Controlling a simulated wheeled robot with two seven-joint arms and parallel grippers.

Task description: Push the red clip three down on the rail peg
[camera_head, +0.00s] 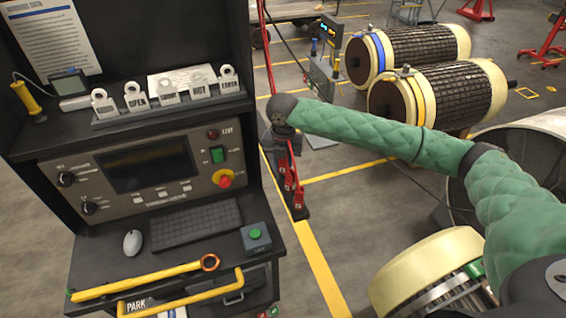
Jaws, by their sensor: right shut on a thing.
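My right arm, in a green sleeve, reaches in from the right. My right gripper (284,150) points down at the far end of a dark rail (303,213) beside the console. It is shut on a red clip, mostly hidden by the gripper and wrist. Several red clips (290,182) stand in a row along the rail toward me. They are small here, and I cannot tell their numbers or how far down each sits on its peg. My left gripper is not in view.
A black console with a screen (148,164), keyboard (195,224) and yellow-handled wrench (140,280) stands left of the rail. Two wrapped rotors (410,48) lie at the back right. A cream-rimmed rotor (425,265) is at the lower right.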

